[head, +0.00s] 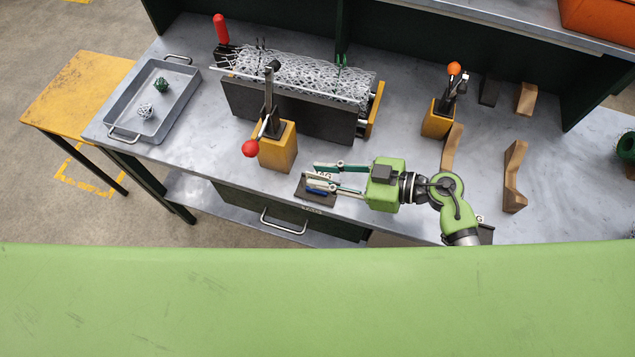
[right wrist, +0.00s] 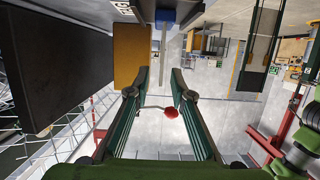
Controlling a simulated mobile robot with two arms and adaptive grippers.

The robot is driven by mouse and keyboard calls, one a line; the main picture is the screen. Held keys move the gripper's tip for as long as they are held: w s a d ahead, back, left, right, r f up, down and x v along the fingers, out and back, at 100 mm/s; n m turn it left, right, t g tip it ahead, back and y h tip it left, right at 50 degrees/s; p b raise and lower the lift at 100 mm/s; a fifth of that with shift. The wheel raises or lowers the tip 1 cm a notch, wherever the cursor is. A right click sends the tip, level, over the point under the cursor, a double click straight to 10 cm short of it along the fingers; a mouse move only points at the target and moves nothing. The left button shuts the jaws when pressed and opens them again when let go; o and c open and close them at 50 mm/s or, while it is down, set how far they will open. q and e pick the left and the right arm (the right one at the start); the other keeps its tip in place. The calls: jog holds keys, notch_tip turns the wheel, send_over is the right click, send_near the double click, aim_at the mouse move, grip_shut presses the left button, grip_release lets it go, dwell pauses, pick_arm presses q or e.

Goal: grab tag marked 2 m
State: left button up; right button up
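A small dark board (head: 316,201) lies near the front edge of the bench, with a white tag lettered "AG" (head: 325,175) and a blue piece (head: 317,191) at it. In the right wrist view, a white label reading "TAG" (right wrist: 122,7) and a blue piece (right wrist: 165,17) show at the top. No "2 m" marking is readable. My right gripper (head: 312,172) reaches in from the right over the board, its fingers apart with nothing visibly held. The fingers partly cover the tag. In the right wrist view the fingers (right wrist: 164,72) are also apart. My left gripper does not show.
A yellow clamp block with a red-knobbed lever (head: 277,148) stands just left of the gripper. Behind it is a dark fixture holding wire mesh (head: 300,78). A grey tray (head: 183,98) is at far left. Wooden brackets (head: 514,178) and an orange-knobbed clamp (head: 437,122) stand right.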

grip_shut()
jog(key=shift+r, duration=0.1)
